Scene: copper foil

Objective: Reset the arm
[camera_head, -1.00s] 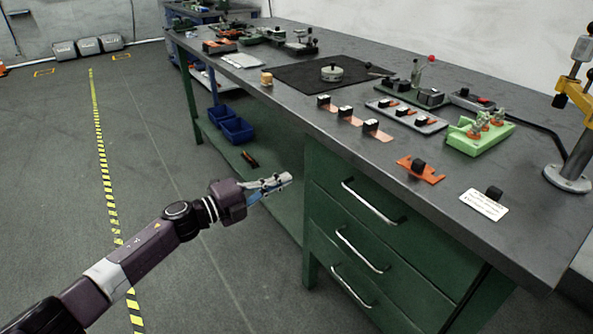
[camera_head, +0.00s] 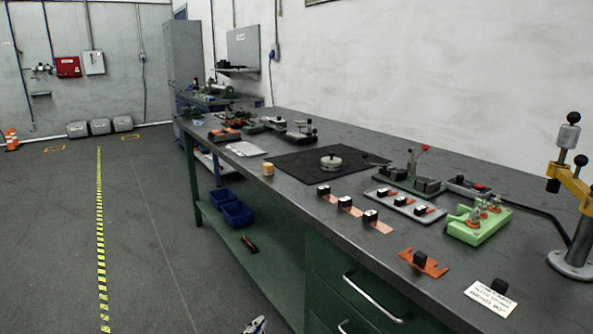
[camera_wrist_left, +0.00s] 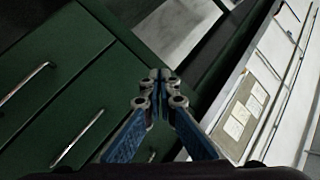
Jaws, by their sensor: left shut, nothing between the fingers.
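My left gripper (camera_head: 256,325) shows only as a tip at the bottom edge of the head view, beside the green bench drawers (camera_head: 350,290) and below the bench top. In the left wrist view its two blue-backed fingers (camera_wrist_left: 159,76) meet at the tips and hold nothing. The rest of my left arm is out of the head view. My right gripper is not in any view.
The dark bench top (camera_head: 455,245) holds copper pieces with black blocks (camera_head: 345,203), a green fixture (camera_head: 478,222), a black mat (camera_head: 300,168) and a yellow press (camera_head: 575,185). Blue bins (camera_head: 237,213) sit on the lower shelf. The floor (camera_head: 60,240) at left is clear.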

